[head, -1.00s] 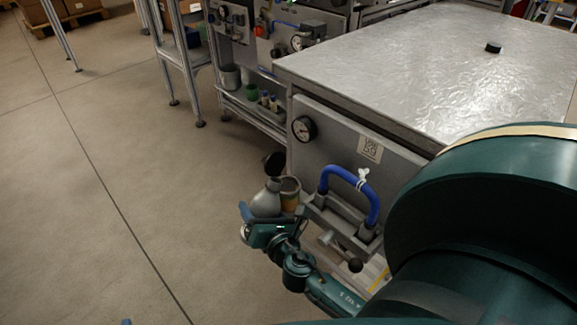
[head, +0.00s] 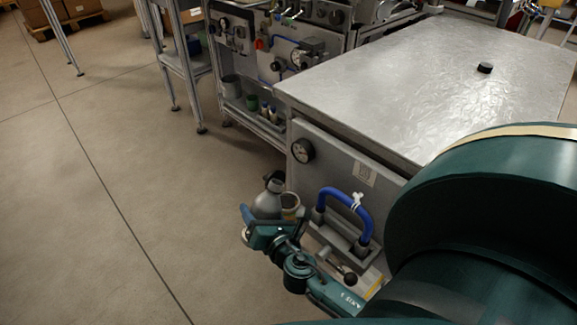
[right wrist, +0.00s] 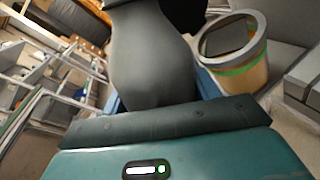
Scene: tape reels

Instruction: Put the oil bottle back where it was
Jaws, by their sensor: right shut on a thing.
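The oil bottle (head: 267,204) is grey with a dark top and stands out from the front of the grey cabinet in the head view. My right gripper (head: 252,221) is shut on it. In the right wrist view the bottle (right wrist: 150,55) fills the upper middle, upright from the gripper (right wrist: 165,98), with its top cut off by the frame edge. The bottle's lower part is hidden by the gripper. My left gripper is not in view.
A tan can with a green band (right wrist: 240,60) stands close beside the bottle. A blue hose handle (head: 345,200), a lever and a gauge (head: 302,151) sit on the cabinet front. The cabinet top (head: 410,90) holds one small black cap (head: 485,68). Open floor lies left.

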